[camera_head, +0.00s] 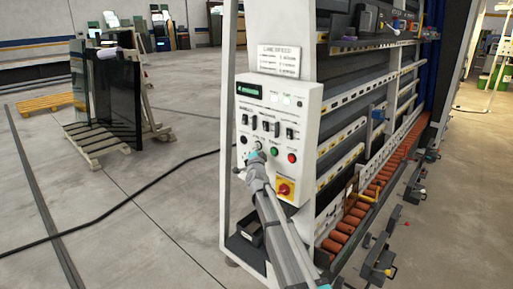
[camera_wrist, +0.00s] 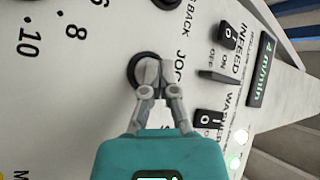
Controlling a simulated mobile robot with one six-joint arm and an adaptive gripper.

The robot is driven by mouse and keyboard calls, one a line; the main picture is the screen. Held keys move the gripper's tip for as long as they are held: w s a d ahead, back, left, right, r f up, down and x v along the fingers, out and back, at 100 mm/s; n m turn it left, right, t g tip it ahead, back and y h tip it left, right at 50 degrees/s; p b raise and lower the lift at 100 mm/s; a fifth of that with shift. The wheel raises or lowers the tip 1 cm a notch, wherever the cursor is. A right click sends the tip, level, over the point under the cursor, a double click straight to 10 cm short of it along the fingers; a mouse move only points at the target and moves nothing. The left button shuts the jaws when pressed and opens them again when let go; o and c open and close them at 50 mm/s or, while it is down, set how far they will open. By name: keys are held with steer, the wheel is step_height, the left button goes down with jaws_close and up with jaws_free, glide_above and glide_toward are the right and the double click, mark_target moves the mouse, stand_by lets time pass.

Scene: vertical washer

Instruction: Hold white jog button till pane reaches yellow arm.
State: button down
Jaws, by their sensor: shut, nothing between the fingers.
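The jog button's dark ring (camera_wrist: 134,62) shows in the wrist view beside its "JOG" label. My gripper (camera_wrist: 155,72) is closed, its two fingertips together over the middle of this ring, and they hide most of the button. Whether they press it in, I cannot tell. A small yellow arm (camera_head: 366,198) stands by the orange rollers (camera_head: 382,180). I cannot clearly make out a pane on the rollers.
A red button (camera_head: 292,158) and a red-and-yellow emergency stop (camera_head: 285,189) sit right of my gripper. Several dark switches line the panel above. The washer frame (camera_head: 282,30) rises behind the panel. Dark glass on a rack (camera_head: 117,90) stands at left.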

steer(key=shift+s, duration=0.1)
stand_by(0.5)
steer(key=shift+s+a, duration=0.55)
steer(key=shift+s, duration=0.1)
steer(key=shift+a, duration=0.1)
steer(key=shift+s+a, duration=0.75)
steer(key=shift+s, duration=0.25)
steer(key=shift+s+a, duration=0.75)
steer(key=shift+s, duration=0.25)
steer(key=shift+d, duration=0.1)
steer(key=s+d+f+n+g+y, duration=0.2)
steer(key=s+d+f+n+g, duration=0.95)
steer(key=s+f, duration=0.6)
steer(key=s+d+f+g+h, duration=0.2)
steer(key=s+d+g, duration=0.2)
steer(key=s+d, duration=0.4)
steer(key=s+d+f+m+g+h, duration=0.1)
steer(key=s+d+g, duration=0.4)
steer(key=s, duration=0.9)
steer(key=d+f+h, duration=0.1)
steer(key=d+f, duration=0.1)
steer(key=d, duration=0.1)
steer(key=shift+d+f, duration=0.15)
steer(key=shift+d, duration=0.25)
